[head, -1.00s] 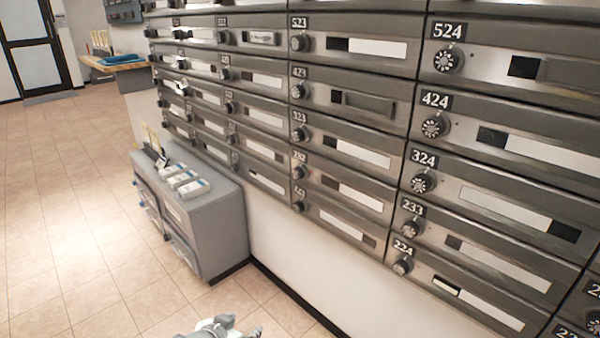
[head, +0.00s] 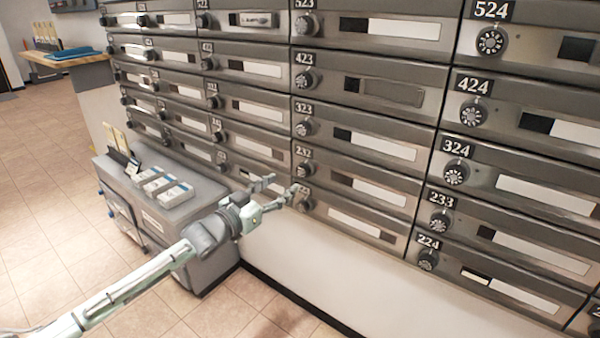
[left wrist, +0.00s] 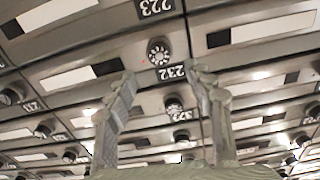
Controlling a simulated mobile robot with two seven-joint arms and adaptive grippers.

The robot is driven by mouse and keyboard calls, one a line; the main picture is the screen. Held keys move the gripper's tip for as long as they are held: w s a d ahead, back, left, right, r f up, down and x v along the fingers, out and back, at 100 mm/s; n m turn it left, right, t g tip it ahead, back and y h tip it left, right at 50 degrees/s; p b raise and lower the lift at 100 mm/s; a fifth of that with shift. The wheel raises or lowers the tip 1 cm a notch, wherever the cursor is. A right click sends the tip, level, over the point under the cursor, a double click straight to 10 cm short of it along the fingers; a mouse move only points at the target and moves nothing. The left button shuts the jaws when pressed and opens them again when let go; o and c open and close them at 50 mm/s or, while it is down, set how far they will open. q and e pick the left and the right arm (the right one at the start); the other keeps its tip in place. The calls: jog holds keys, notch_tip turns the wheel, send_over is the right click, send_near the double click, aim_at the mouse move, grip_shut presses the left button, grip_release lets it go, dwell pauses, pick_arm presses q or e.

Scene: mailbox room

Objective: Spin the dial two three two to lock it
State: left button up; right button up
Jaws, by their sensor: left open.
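In the left wrist view the fingers (left wrist: 161,72) stand apart on either side of the 232 plate. I see no contact with the dial. My right gripper is out of view.
Similar dials sit close by, such as that of box 323 (head: 306,127) above. A grey cabinet (head: 185,220) with small white boxes (head: 160,184) stands below the mailboxes, beside my left arm. Tiled floor (head: 60,240) is clear at left.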

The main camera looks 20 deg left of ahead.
aim_at(301, 171)
pick_arm(q)
jog(key=x, duration=0.8)
jog(key=c, duration=1.2)
